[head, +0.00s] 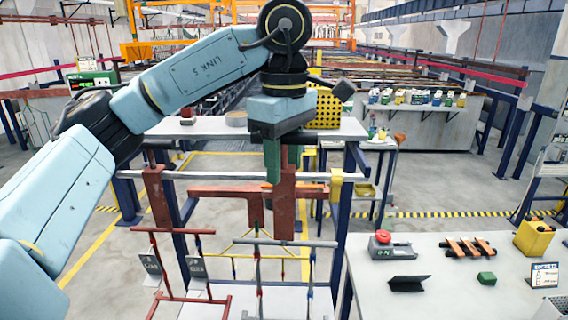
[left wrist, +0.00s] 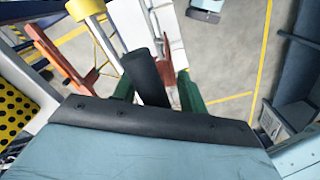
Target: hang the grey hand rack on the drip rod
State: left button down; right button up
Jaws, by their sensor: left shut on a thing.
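My left gripper (head: 283,178) points down at the pale drip rod (head: 222,175), its green fingers closed. In the left wrist view, a dark cylindrical grip (left wrist: 147,78) lies between the fingers (left wrist: 157,98); I take it as part of the grey hand rack. The rack's grey crossbar (head: 316,243) and thin frame show low in the head view, below the gripper. The link between grip and frame is hidden. I cannot tell whether the rack touches the rod. My right gripper is not in view.
A red rack (head: 172,231) with grey tags is at the lower left. A pale table (head: 420,255) with a red button box (head: 388,243) is at the right. Floor shows between stand and table.

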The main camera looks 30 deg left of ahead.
pick_arm(q)
jog(key=shift+w+a+p, duration=0.1)
jog(key=shift+w+a, duration=0.5)
jog(key=shift+w, duration=0.35)
jog(key=shift+w+a+p, duration=0.1)
jog(key=shift+w+a, duration=0.45)
jog(key=shift+w, duration=0.4)
jog(key=shift+w+a+p, duration=0.1)
jog(key=shift+w+a, duration=0.5)
jog(key=shift+w, duration=0.35)
jog(key=shift+f+b, duration=0.95)
jog(key=shift+f, duration=0.65)
